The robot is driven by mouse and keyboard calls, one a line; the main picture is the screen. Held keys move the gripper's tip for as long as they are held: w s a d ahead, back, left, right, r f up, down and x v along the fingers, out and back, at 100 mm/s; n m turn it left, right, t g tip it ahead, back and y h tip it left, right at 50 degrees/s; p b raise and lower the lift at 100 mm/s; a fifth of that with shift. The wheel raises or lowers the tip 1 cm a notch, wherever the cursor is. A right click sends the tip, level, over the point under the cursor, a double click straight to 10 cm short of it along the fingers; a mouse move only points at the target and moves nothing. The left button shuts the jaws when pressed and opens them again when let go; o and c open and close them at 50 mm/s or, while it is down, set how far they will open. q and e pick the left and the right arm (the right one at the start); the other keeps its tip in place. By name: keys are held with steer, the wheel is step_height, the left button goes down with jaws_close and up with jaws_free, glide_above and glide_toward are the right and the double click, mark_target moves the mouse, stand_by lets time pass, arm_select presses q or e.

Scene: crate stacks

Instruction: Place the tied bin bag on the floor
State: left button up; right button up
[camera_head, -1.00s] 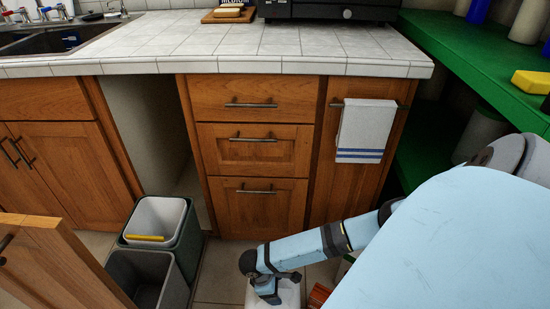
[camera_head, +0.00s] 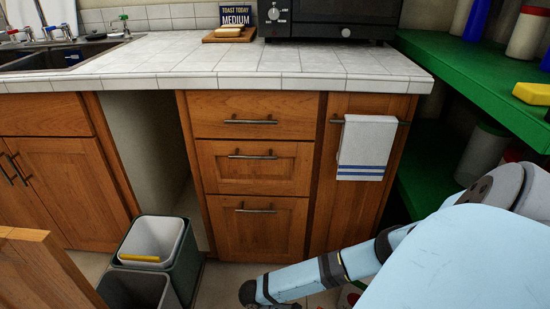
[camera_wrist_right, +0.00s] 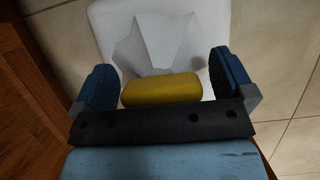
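The tied bin bag (camera_wrist_right: 160,45) is white, with a thick yellow tie (camera_wrist_right: 161,89), in the right wrist view. My right gripper (camera_wrist_right: 163,62) has its blue fingers wide apart, one on each side of the yellow tie. A narrow gap shows at the right finger; contact at the left finger is unclear. The bag's underside is hidden, so I cannot tell whether it touches the floor (camera_wrist_right: 278,38). In the head view my right arm reaches down to the bottom edge, and the bag is out of frame. My left gripper is not in view.
Two pull-out bins stand at the lower left, a rear one (camera_head: 181,250) with a yellow strip (camera_head: 139,258) and a front one (camera_head: 135,291). An open wooden door (camera_head: 45,275) is beside them. Drawers (camera_head: 256,168) and a green shelf (camera_head: 480,72) border the floor.

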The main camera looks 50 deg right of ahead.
steer(key=shift+r, duration=0.3)
steer(key=p+v, duration=0.2)
steer(key=v, duration=0.2)
steer(key=shift+w+r+p, duration=0.1)
steer(key=shift+r+p, duration=0.25)
steer(key=shift+p, duration=0.05)
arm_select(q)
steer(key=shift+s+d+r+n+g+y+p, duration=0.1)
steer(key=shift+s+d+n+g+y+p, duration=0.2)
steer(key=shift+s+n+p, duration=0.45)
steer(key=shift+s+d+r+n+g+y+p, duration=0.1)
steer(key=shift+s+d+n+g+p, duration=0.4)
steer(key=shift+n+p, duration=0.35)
arm_select(e)
steer(key=v, duration=0.7)
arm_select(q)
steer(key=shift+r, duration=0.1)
arm_select(e)
steer(key=shift+w+a+f, duration=0.1)
